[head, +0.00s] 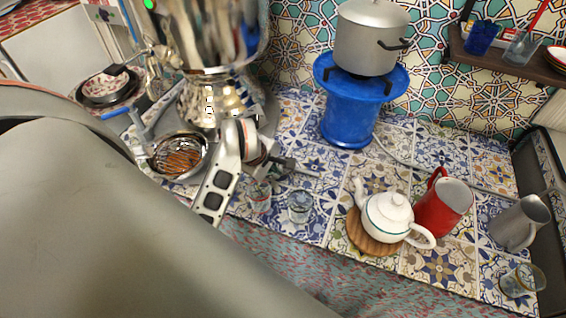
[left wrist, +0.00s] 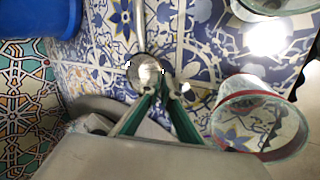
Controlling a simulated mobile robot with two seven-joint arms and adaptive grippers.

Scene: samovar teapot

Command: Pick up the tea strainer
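The tea strainer shows in the left wrist view as a small round metal bowl (left wrist: 146,69) with a thin pale handle running up the picture. It lies at the tips of my left gripper (left wrist: 163,88). The fingertips are close together, and I cannot tell whether they touch it. In the head view my left gripper (head: 277,162) points down and right over the tiled counter, beside the samovar base. The strainer's thin handle (head: 306,172) sticks out to the right of the fingertips; the bowl is hidden there. My right gripper is not in view.
Two glasses (head: 300,206) (head: 260,196) stand just below the gripper; a red-rimmed one (left wrist: 260,125) is close by. The metal samovar (head: 215,40) rises at left. A blue stand (head: 347,115), white teapot (head: 388,215) and red jug (head: 443,207) are to the right.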

